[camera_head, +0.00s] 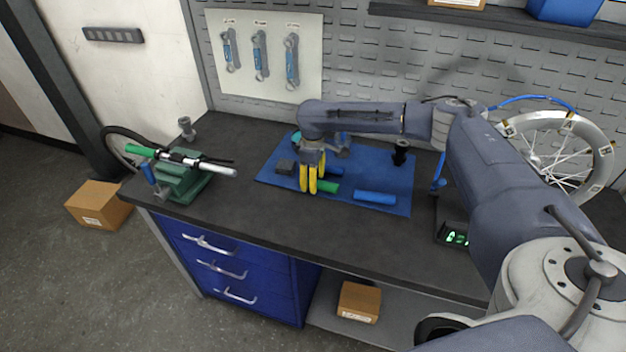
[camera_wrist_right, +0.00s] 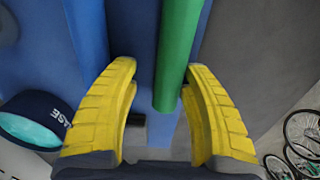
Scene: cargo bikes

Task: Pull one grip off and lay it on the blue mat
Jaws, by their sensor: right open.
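A handlebar (camera_head: 212,167) is held in a green vise (camera_head: 180,180) at the left of the bench. A green grip (camera_head: 139,151) is on its left end; its right end is bare metal. Another green grip (camera_head: 325,187) lies on the blue mat (camera_head: 395,174), partly hidden by my right gripper (camera_head: 313,190). In the right wrist view, this green grip (camera_wrist_right: 178,60) shows between the spread yellow fingers of my right gripper (camera_wrist_right: 162,75), which is open. Contact cannot be told. My left gripper is not in view.
Blue grips lie on the mat, one (camera_head: 375,197) to the right. A dark block (camera_head: 285,167) is at the mat's left. A grease tub (camera_wrist_right: 35,122) shows in the wrist view. A lit display (camera_head: 455,237) and a wheel (camera_head: 560,155) stand right. The bench between vise and mat is clear.

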